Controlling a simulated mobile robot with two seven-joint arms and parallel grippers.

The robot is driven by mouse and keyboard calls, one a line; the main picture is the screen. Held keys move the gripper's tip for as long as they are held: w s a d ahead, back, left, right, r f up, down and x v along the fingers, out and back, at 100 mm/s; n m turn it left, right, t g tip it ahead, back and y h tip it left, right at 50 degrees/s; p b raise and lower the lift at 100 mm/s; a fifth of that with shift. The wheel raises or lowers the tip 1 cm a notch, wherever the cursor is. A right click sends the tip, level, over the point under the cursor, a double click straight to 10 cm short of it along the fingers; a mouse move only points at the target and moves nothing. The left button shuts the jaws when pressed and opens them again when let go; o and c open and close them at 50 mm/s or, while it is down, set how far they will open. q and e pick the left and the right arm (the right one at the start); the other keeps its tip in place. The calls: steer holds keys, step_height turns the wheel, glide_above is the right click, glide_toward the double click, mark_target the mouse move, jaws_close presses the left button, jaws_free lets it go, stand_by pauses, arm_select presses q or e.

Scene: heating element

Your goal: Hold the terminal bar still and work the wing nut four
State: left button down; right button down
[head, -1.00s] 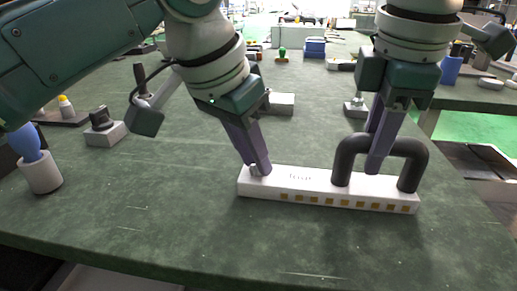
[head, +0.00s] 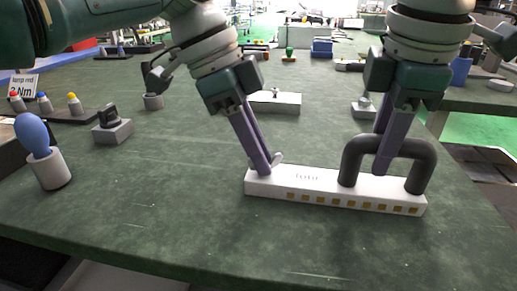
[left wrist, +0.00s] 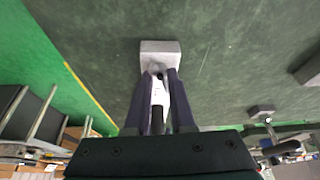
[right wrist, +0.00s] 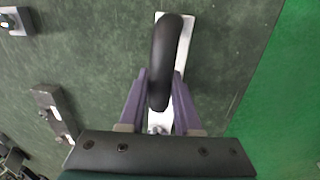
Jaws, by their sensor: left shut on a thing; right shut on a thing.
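The white terminal bar (head: 330,193) lies on the green table, with a row of gold squares along its front face. A black arched handle (head: 418,152) stands on its right half. A small grey wing nut (head: 277,158) sits at its left end, mostly hidden by the fingers. My left gripper (head: 266,168) is shut on the wing nut, low over the bar; the left wrist view also shows this gripper (left wrist: 160,80) over the bar's end. My right gripper (head: 384,168) is shut on the handle, which also shows between the fingers in the right wrist view (right wrist: 165,60).
A white block (head: 278,102) lies behind the bar. A grey block with a black knob (head: 113,131) and a white cup with a blue bulb (head: 50,168) stand at left. Several coloured pegs stand near a torque sign (head: 23,86). The table in front of the bar is clear.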

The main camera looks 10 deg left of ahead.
arm_select(q)
steer(key=shift+m, duration=0.5)
steer(key=shift+a+g, duration=0.1)
steer(key=shift+g, duration=0.2)
steer(key=c, duration=0.8)
jaws_free()
steer(key=shift+o, duration=0.2)
steer(key=shift+r, duration=0.1)
steer(key=v, duration=1.1)
steer(key=shift+r, duration=0.4)
steer(key=shift+a, duration=0.1)
